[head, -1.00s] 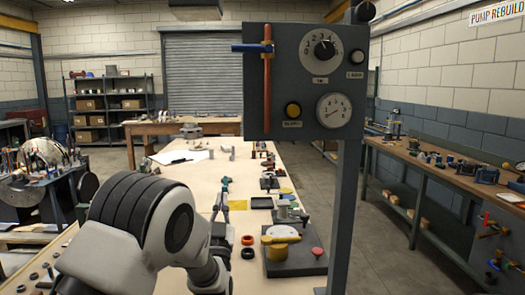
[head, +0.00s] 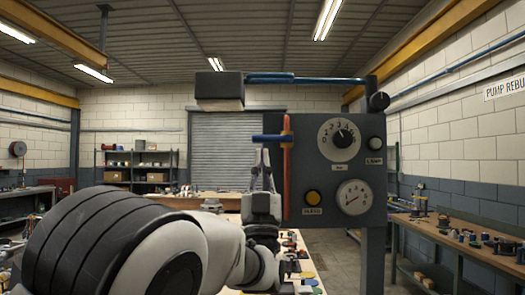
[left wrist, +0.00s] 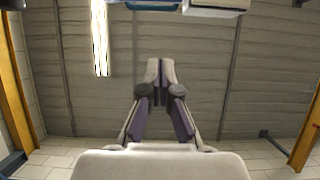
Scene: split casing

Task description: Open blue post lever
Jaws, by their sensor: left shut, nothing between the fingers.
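A long blue lever (head: 270,78) lies level at the top of the post, with a dark block (head: 219,91) at its left end. In the left wrist view a blue piece (left wrist: 152,4) and a pale block show at the top edge, cut off. My left gripper (head: 265,152) points upward with its fingers shut and empty, below the blue lever and apart from it. The left wrist view shows its fingertips (left wrist: 160,66) together. A shorter blue crossbar (head: 270,138) on a red upright bar (head: 287,170) sits at the fingertips; I cannot tell whether they touch. My right gripper is not in view.
The grey panel (head: 325,205) with dials and a yellow button stands on a grey post (head: 372,255) just right of my gripper. A workbench (head: 470,240) runs along the right. Shelves (head: 137,172) stand at the back left.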

